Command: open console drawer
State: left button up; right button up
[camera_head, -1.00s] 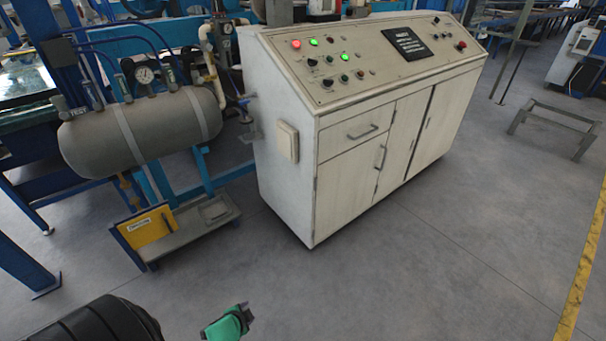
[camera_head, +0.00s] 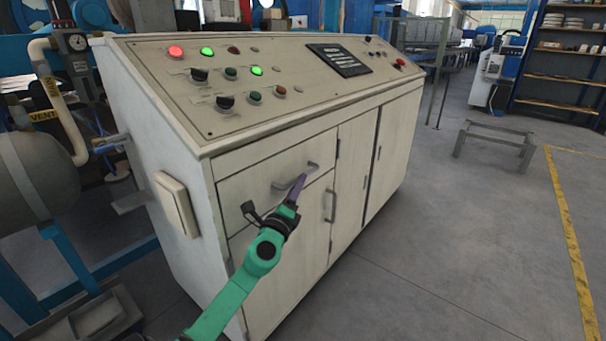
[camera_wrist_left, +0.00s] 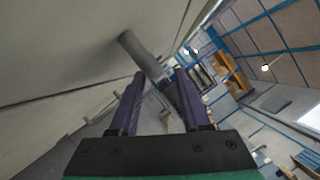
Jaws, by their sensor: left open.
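The console (camera_head: 290,130) is a cream cabinet with a sloped button panel. Its drawer (camera_head: 245,187) is at the upper left of the front, closed flush, with a grey bar handle (camera_head: 296,175). My left gripper (camera_head: 297,191), on a green arm, is at this handle, its purple fingers just below and against it in the picture. In the left wrist view, the open fingers (camera_wrist_left: 160,78) have the handle bar (camera_wrist_left: 140,54) at their tips, with its end reaching into the gap. I cannot tell whether they touch it. My right gripper is out of view.
A switch box (camera_head: 176,204) juts from the console's left side, near a grey tank (camera_head: 35,185). Open floor (camera_head: 470,240) lies to the right, with a low metal frame (camera_head: 495,142).

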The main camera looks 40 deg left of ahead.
pick_arm(q)
jog(key=x, duration=0.4)
jog(key=shift+w+a+f, duration=0.1)
jog(key=shift+w+a, duration=0.05)
jog(key=shift+w, duration=0.15)
grip_shut()
dwell(1.1)
